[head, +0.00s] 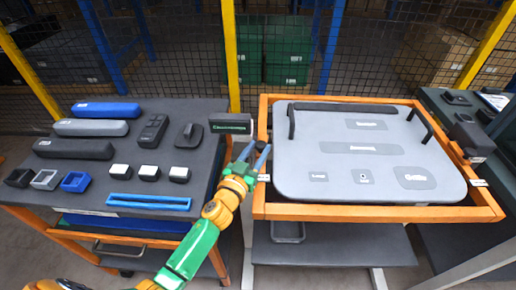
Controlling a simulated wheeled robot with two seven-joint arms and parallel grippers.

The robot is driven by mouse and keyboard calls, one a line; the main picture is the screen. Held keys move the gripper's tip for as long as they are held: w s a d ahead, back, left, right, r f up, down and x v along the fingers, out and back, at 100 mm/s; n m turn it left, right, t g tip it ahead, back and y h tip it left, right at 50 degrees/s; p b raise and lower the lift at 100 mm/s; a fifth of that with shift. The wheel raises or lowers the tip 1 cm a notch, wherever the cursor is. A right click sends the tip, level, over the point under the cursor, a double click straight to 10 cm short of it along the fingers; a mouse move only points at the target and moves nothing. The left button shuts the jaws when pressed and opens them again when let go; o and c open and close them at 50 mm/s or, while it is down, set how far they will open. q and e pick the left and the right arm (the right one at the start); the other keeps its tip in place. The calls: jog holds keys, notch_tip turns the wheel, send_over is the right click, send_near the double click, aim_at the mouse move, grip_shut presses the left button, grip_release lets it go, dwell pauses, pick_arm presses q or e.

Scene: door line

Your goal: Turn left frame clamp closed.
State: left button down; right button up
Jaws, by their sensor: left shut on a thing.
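The left frame clamp (230,124) is a dark block with green lettering at the left side of the orange frame (340,213). It sticks out to the left of the frame, away from the grey door panel (330,165). My left gripper (260,147) is at the clamp's right end, by the frame's left rail, with its blue fingers on either side of a part that they largely hide. It is shut on the clamp. My right gripper is not in view.
A dark table (140,225) on the left holds handles, small blocks and a blue tray (149,202). Another dark clamp block (472,138) sits at the frame's right side. Two black handles stand up from the panel. A mesh fence with yellow posts runs behind.

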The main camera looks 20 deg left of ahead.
pick_arm(q)
jog(key=m+h, duration=0.2)
jog(key=h, duration=0.1)
jog(key=shift+a+g+p, duration=0.3)
jog(key=shift+p, duration=0.1)
jog(key=shift+w+a+m+g+h+b, duration=0.15)
jog(key=shift+m+g+h, duration=0.2)
jog(key=shift+m+h, duration=0.35)
jog(key=shift+a+m+g+h+b, duration=0.15)
jog(key=shift+m+g+h, duration=0.25)
jog(key=shift+h, duration=0.6)
jog(key=shift+d+h, duration=0.1)
jog(key=shift+h, duration=0.2)
jog(key=c, duration=0.8)
grip_release()
jog(key=o, duration=0.4)
jog(key=shift+w, duration=0.1)
jog(key=shift+c, duration=0.2)
